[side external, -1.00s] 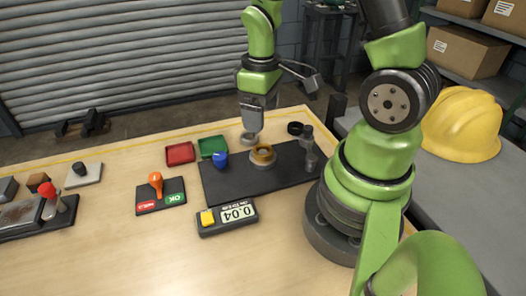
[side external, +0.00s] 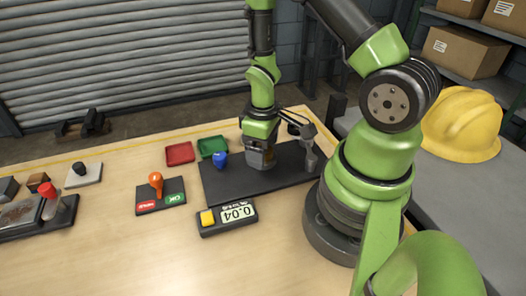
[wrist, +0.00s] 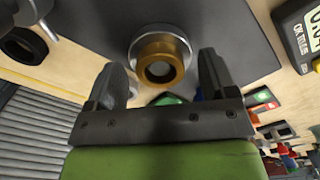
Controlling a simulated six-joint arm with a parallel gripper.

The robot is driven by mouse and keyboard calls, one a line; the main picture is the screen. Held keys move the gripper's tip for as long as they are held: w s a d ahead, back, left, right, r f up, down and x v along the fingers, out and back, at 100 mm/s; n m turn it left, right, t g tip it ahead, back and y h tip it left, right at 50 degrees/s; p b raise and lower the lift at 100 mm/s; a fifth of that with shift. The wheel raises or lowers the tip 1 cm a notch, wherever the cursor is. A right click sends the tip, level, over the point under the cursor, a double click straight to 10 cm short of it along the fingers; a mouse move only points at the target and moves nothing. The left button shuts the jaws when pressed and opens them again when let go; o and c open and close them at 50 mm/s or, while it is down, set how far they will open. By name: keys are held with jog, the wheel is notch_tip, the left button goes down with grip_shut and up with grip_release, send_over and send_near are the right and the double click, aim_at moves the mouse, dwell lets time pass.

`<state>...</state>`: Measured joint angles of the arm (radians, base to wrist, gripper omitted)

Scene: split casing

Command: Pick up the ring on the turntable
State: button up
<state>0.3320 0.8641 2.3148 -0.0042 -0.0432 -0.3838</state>
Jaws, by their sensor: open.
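The ring (wrist: 158,47) is brass-coloured and sits on a round pale metal turntable (wrist: 138,36) on a dark mat. In the wrist view the ring lies between and beyond my two fingertips, with clear space at each side. My gripper (wrist: 161,62) is open and empty, its fingers pointing toward the ring. In the side view my gripper (side external: 261,161) is low over the dark mat at the turntable and hides most of the ring and turntable. I cannot tell the exact height left between fingertips and ring.
The dark mat (side external: 225,186) also bears a blue knob (side external: 220,160) and a grey post (side external: 309,150) close to my gripper's right. A display box (side external: 229,217) stands in front. Red (side external: 179,153) and green (side external: 212,146) trays lie behind left. A black ring (wrist: 24,45) lies off the mat.

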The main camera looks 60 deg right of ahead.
jog(key=shift+c, duration=0.4)
jog(key=c, duration=1)
jog(key=shift+c, duration=0.2)
